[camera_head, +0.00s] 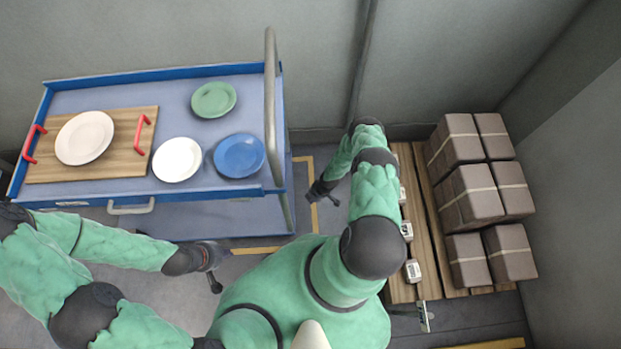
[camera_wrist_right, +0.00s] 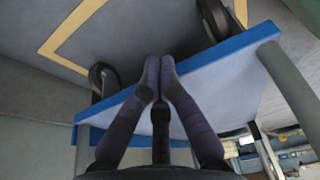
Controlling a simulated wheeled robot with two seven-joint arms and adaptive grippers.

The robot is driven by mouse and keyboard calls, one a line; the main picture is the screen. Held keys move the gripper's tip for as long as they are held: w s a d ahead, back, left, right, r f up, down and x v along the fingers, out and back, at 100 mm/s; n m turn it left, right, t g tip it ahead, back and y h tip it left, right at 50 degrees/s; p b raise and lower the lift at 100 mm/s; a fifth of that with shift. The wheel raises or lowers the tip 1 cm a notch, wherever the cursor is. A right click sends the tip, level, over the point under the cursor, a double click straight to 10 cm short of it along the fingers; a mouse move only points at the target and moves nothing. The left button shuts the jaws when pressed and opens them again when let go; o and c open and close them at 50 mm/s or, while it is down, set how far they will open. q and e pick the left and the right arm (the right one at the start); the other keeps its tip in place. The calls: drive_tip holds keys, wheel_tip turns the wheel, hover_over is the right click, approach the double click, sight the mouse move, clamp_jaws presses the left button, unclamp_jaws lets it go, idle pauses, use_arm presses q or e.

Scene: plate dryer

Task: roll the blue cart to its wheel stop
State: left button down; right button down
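The blue cart (camera_head: 235,208) stands at the left in the head view, against the back wall, with a grey upright push bar (camera_head: 270,110) at its right end. Its blue-edged lower shelf (camera_wrist_right: 215,90) and dark wheels (camera_wrist_right: 102,78) fill much of the right wrist view. My right gripper (camera_head: 326,199) is right of the cart, apart from the bar; in its wrist view the fingertips (camera_wrist_right: 159,66) meet with nothing between them. My left gripper (camera_head: 216,284) is in front of the cart; its fingers are too small to judge. I cannot make out a wheel stop.
A yellow floor outline (camera_head: 314,218) lies right of the cart. The cart top holds a wooden tray (camera_head: 45,168) with red handles, and white, green and blue plates. A pallet (camera_head: 430,238) with stacked brown boxes (camera_head: 470,195) stands at right. A narrow floor gap separates cart and pallet.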

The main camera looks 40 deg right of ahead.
drive_tip(key=w+a+f+b, duration=0.3)
drive_tip(key=a+f+b, duration=0.1)
drive_tip(key=a+f, duration=0.1)
drive_tip(key=shift+f, duration=0.75)
drive_tip(key=shift+w+a, duration=0.1)
